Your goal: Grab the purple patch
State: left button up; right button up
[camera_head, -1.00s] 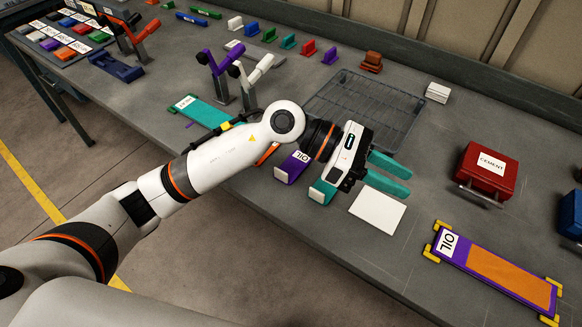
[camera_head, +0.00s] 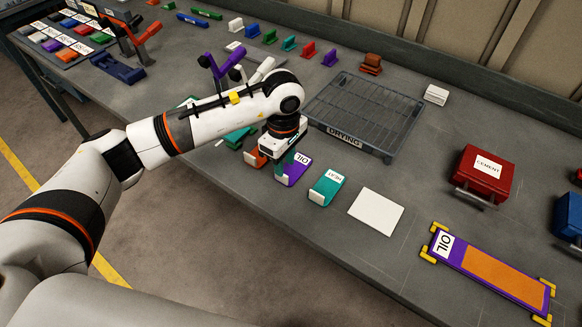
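The purple patch (camera_head: 297,172), with a white OIL label and a pale block at its near end, lies on the bench near its front edge. My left gripper (camera_head: 282,166) points down at the patch's near left part and hides some of it. Its teal fingers are partly seen at the patch; I cannot tell whether they are closed on it. A teal patch (camera_head: 327,187) with a white label lies to the right of it. An orange patch (camera_head: 255,158) shows partly on the left. My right gripper is not in view.
A wire drying rack (camera_head: 365,112) lies behind the patches. A white sheet (camera_head: 376,211) lies to the right. Further right are a red CEMENT box (camera_head: 484,172) and a purple-and-orange OIL belt (camera_head: 492,271) with yellow corner clips. Lever stands (camera_head: 217,65) rise behind my arm.

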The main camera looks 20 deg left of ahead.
pick_arm(q)
jog(key=shift+a+f, duration=0.1)
jog(key=shift+f, duration=0.25)
jog(key=f+p, duration=0.2)
jog(key=f, duration=0.1)
jog(key=shift+a+f, duration=0.3)
jog(key=shift+a, duration=0.05)
jog(key=shift+f, duration=0.45)
grip_shut()
